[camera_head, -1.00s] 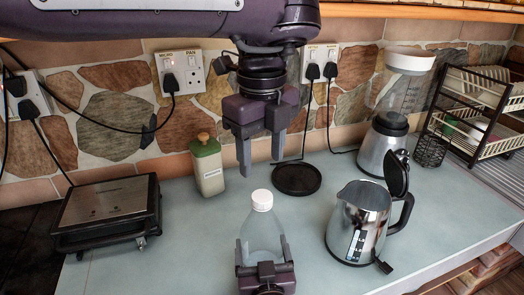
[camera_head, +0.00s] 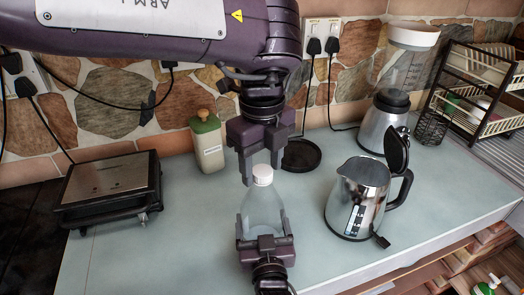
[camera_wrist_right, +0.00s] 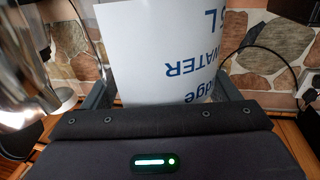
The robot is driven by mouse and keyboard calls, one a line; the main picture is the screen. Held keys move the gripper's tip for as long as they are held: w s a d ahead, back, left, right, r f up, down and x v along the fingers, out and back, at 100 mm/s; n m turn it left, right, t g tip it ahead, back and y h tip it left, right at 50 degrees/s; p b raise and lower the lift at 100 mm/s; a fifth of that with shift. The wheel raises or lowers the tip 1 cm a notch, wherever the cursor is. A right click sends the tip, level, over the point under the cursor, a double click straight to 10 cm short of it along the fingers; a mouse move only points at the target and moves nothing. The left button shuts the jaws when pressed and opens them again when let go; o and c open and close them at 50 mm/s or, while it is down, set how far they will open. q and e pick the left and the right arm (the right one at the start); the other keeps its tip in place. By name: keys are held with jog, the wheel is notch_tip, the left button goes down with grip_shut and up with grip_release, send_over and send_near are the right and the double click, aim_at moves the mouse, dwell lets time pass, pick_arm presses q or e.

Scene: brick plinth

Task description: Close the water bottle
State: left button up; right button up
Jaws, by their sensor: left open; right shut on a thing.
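The clear water bottle (camera_head: 262,211) stands upright near the front of the counter, with a white cap (camera_head: 263,174) on its top. My right gripper (camera_head: 263,226) is shut around the bottle's lower body from the front. In the right wrist view, a white label with blue upside-down lettering on the bottle (camera_wrist_right: 165,50) sits between the fingers of this gripper (camera_wrist_right: 163,95). My left gripper (camera_head: 261,176) points down from above, open, with its fingertips at cap height, one on each side of the cap. Whether a finger touches the cap cannot be told.
A metal kettle (camera_head: 352,205) with its lid up stands right of the bottle. A green-lidded canister (camera_head: 208,147) and dark round base (camera_head: 302,155) are behind. A grill (camera_head: 108,190) sits left, a blender (camera_head: 380,125) and dish rack (camera_head: 475,95) right.

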pick_arm(q)
jog(key=c, duration=1)
jog(key=m, duration=0.3)
jog(key=shift+m, duration=0.4)
jog(key=m, duration=0.4)
jog(key=o, duration=1.2)
jog(key=shift+c, duration=0.2)
notch_tip(320, 180, up, 12)
